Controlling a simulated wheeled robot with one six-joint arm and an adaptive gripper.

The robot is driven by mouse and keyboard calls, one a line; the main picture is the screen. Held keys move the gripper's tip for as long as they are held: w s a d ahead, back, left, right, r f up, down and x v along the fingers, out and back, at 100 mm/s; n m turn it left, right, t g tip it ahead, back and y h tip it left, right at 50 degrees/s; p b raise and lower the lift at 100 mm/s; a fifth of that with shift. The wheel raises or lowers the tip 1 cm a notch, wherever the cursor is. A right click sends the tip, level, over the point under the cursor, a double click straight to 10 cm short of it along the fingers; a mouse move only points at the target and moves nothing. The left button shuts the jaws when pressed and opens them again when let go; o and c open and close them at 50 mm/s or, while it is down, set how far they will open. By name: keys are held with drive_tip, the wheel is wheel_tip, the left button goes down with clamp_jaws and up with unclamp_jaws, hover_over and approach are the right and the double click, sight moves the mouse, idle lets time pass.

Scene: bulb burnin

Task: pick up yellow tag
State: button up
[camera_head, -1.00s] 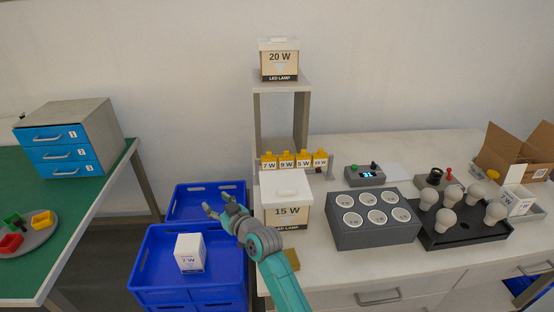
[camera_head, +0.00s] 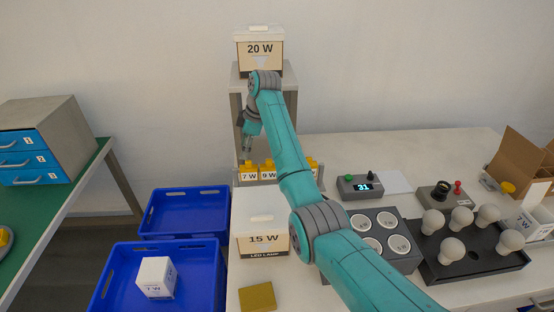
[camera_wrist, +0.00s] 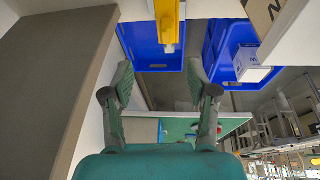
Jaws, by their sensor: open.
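Yellow tags with white labels stand in a row on a low rack in the head view. The 7 W tag (camera_head: 249,172) is leftmost and the 9 W tag (camera_head: 268,171) is beside it. My arm hides most of the tags to the right; a yellow sliver (camera_head: 313,164) shows past it. My gripper (camera_head: 247,147) is just above the left end of the row, fingers pointing down. In the wrist view, my gripper (camera_wrist: 162,88) is open and empty. A yellow tag (camera_wrist: 167,18) shows at the top, apart from the fingers; I cannot tell which one.
The 20 W box (camera_head: 259,56) stands on a shelf right behind my arm. The 15 W box (camera_head: 262,240) stands in front of the tags. Blue bins (camera_head: 185,212) are at left. The lamp tester block (camera_head: 400,255) and bulb tray (camera_head: 470,262) are at right.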

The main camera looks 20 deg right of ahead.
sight(248, 167)
drive_tip(key=shift+s+d+r+n+g, duration=0.2)
drive_tip(key=shift+d+n+g, duration=0.1)
drive_tip(key=shift+d, duration=0.25)
drive_tip(key=shift+s+d+f, duration=0.1)
drive_tip(key=shift+d, duration=0.25)
drive_tip(key=shift+f+g, duration=0.3)
drive_tip(key=shift+f, duration=0.05)
drive_tip(key=x, duration=0.4)
drive_tip(key=shift+d+f, duration=0.1)
drive_tip(key=shift+d, duration=0.1)
drive_tip(key=shift+x, duration=2.85)
drive_tip(key=shift+s, duration=0.25)
drive_tip(key=c, duration=1)
